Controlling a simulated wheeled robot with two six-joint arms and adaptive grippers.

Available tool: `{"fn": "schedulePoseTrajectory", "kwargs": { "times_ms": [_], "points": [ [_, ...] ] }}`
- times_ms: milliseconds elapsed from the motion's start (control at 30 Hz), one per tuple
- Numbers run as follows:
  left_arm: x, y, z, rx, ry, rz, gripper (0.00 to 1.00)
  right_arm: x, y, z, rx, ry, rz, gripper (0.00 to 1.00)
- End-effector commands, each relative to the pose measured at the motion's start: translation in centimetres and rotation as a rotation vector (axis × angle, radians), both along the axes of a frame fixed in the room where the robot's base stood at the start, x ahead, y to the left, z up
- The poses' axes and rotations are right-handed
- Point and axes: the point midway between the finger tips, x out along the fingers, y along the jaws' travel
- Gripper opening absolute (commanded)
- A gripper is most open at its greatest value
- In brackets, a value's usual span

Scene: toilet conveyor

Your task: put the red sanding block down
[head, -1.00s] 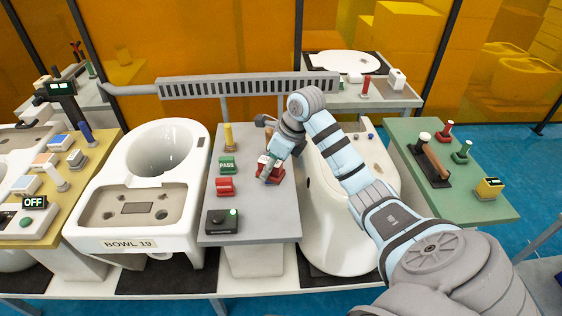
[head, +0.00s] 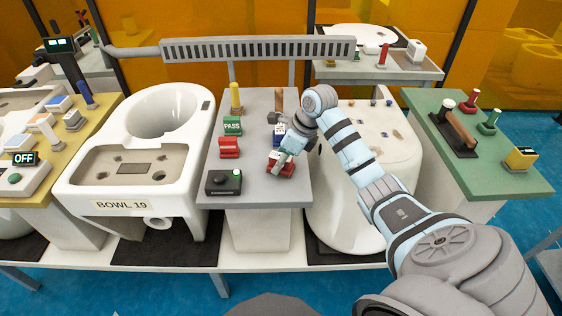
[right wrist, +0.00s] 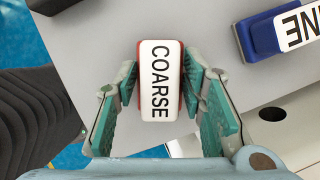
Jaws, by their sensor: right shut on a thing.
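The red sanding block (head: 283,170) is in my right gripper (head: 279,160), over the front right part of the grey table (head: 254,187). In the right wrist view the block (right wrist: 160,80) shows a white top marked COARSE. The fingers of the right gripper (right wrist: 160,95) are shut on its two long sides. I cannot tell whether the block touches the tabletop or hangs just above it. My left gripper is not in view.
A blue block (head: 279,132) sits behind the gripper; it also shows in the right wrist view (right wrist: 262,38). A green PASS stamp (head: 232,127), a red stamp (head: 229,147) and a dark button box (head: 223,182) line the table's left side. The tabletop's front middle is clear.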

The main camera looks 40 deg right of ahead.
Motion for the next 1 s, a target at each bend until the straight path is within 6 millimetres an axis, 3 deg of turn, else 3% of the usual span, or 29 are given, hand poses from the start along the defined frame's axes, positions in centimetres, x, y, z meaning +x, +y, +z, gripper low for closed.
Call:
{"fn": "schedulePoseTrajectory", "kwargs": {
  "times_ms": [267,300,400,767,867,1000],
  "points": [
    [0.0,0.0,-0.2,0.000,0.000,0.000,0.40,0.0,0.0,-0.2,0.000,-0.001,0.000,0.11],
    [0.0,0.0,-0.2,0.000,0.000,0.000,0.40,0.0,0.0,-0.2,0.000,-0.001,0.000,0.42],
    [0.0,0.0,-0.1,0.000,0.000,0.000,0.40,0.0,0.0,-0.1,0.000,-0.001,0.000,0.57],
    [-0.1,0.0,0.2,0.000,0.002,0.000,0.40,0.0,0.0,0.5,-0.001,-0.003,0.000,0.57],
    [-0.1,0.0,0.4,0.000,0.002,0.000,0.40,-0.5,-0.5,2.0,-0.003,-0.005,-0.001,0.57],
    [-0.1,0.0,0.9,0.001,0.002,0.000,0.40,-1.8,-1.2,5.7,-0.005,-0.005,0.000,0.57]
  ]
}}
